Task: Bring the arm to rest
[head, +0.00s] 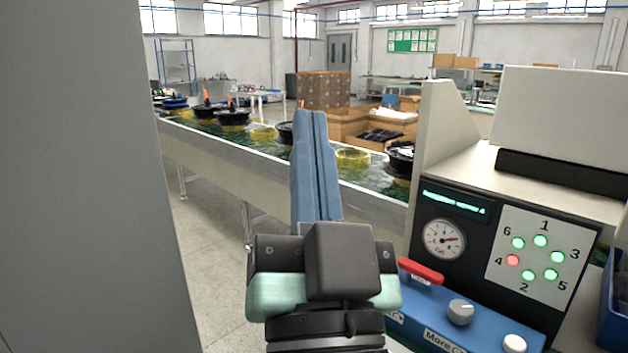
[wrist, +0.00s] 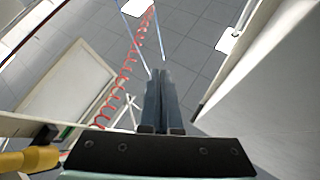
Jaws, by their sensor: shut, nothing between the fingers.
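My gripper (head: 311,115) stands upright in the middle of the head view, its two long blue-grey fingers pressed together with nothing between them. In the wrist view the shut fingers (wrist: 160,72) point out over a grey tiled floor, touching nothing that I can see. In the head view, the fingers show in front of the conveyor and hide part of it. The machine with the dial stands just right of my gripper; I cannot tell the exact gap.
A machine panel (head: 545,258) with numbered lamps, most green and one red, and a red lever (head: 421,271) is close on the right. A conveyor (head: 255,150) carries black and yellow round parts. A grey wall-like surface (head: 85,180) fills the left. A red coiled cord (wrist: 128,68) hangs in the wrist view.

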